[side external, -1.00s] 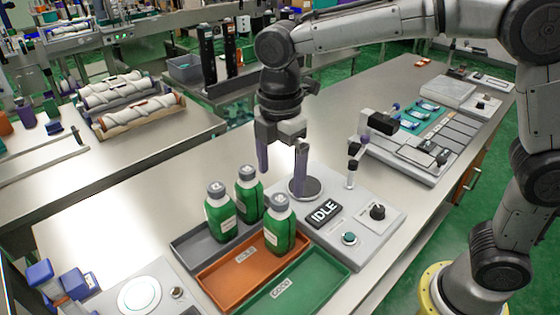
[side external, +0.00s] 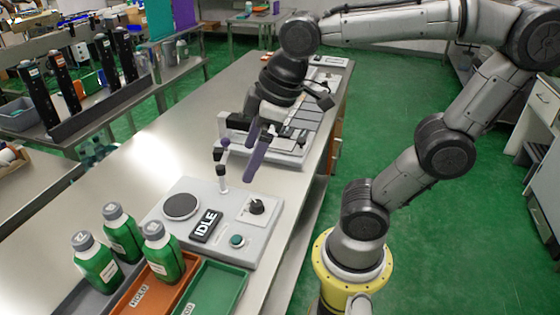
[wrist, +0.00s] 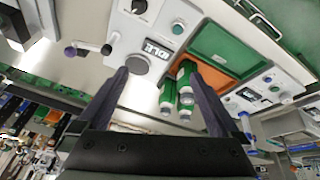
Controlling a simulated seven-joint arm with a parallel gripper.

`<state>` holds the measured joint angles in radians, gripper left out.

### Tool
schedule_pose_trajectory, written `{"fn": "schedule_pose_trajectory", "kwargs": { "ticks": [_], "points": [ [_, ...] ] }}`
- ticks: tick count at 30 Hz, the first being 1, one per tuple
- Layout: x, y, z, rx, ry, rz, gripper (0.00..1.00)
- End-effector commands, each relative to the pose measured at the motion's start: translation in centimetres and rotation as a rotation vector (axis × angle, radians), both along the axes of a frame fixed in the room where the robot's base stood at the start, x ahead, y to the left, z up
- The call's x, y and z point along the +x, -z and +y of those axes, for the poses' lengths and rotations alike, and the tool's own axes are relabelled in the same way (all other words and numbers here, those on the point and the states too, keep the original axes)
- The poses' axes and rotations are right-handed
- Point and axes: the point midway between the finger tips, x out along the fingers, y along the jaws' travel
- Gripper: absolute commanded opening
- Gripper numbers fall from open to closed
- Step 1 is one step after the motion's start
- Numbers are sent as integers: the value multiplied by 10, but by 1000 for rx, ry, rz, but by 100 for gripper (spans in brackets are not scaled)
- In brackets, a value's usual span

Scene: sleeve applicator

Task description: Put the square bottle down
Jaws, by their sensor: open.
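Three green bottles with grey caps stand upright at the lower left of the side external view. Two, a left one (side external: 95,264) and a rear one (side external: 122,234), stand in the grey tray (side external: 75,300). The third (side external: 162,254) stands at the orange HOLD tray (side external: 140,295). I cannot tell which bottle is the square one. Two bottles show clearly in the wrist view (wrist: 170,95). My gripper (side external: 250,158) is open and empty, above the bench behind the IDLE station and well apart from the bottles. Its fingers also show in the wrist view (wrist: 156,74).
The station with the IDLE sign (side external: 206,226) carries a bare round plate (side external: 181,206), a knob and a button. A thin post (side external: 222,170) rises near my gripper. A green tray (side external: 217,288) is empty. Another flat station (side external: 290,140) lies beyond. The bench left of the plate is clear.

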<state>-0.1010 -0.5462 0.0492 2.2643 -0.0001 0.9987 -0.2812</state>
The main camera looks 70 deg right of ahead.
Motion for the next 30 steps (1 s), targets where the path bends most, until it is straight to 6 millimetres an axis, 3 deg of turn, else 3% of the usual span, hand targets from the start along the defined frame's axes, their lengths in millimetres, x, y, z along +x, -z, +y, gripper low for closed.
{"fn": "schedule_pose_trajectory", "kwargs": {
  "ticks": [3, 8, 30],
  "points": [
    [-29, 14, -14, 65, 200, -64, 99],
    [-45, 26, -21, 117, 337, -106, 99],
    [-47, 28, -21, 124, 357, -109, 99]
  ]
}}
